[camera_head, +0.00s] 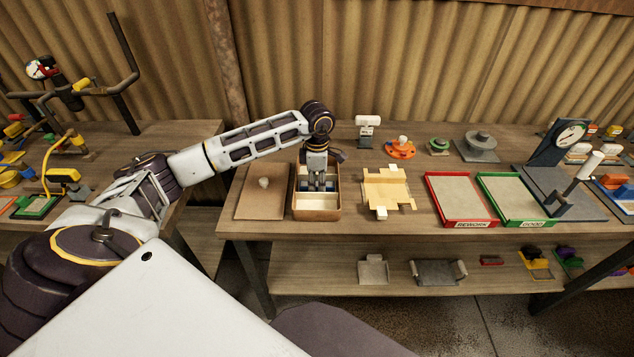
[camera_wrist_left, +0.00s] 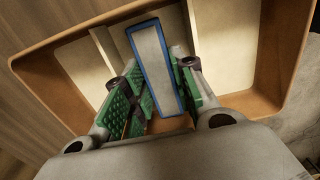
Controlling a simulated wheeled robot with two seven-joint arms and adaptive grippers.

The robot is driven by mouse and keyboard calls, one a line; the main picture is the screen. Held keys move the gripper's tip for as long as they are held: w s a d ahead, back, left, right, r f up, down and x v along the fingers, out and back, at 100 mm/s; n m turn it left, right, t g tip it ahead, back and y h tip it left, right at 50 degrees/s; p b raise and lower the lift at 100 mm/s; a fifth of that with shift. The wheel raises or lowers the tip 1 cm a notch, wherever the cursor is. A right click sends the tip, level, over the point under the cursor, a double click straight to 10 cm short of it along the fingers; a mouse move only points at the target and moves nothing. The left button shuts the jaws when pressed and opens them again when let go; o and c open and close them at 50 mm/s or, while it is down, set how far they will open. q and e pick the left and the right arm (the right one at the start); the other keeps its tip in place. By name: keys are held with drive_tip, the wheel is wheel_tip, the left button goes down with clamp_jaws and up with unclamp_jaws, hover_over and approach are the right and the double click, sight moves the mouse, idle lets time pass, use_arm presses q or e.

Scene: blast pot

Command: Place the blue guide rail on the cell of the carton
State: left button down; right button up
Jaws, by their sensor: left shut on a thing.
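The carton (camera_head: 316,215) is an open brown box with pale cells, standing near the left end of the main table. My left gripper (camera_head: 317,187) points down into it. In the left wrist view, the carton wall (camera_wrist_left: 269,75) surrounds the gripper, and pale dividers and cell floors show. The blue guide rail (camera_wrist_left: 155,62), a long strip with a blue edge and a grey face, lies between the green-padded fingers (camera_wrist_left: 153,95), which are shut on it. The rail is over or inside the carton; I cannot tell whether it touches the floor. The gripper hides most of it in the head view.
A brown board (camera_head: 260,205) with a pale knob lies left of the carton. A yellow flat piece (camera_head: 387,190) lies to its right. Further right are the red REWORK tray (camera_head: 460,200) and green GOOD tray (camera_head: 514,197). A corrugated wall stands behind.

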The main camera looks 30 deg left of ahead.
use_arm(q)
drive_tip(key=shift+f, duration=0.1)
use_arm(e)
drive_tip(key=shift+a+f, duration=0.15)
drive_tip(key=shift+a, duration=0.5)
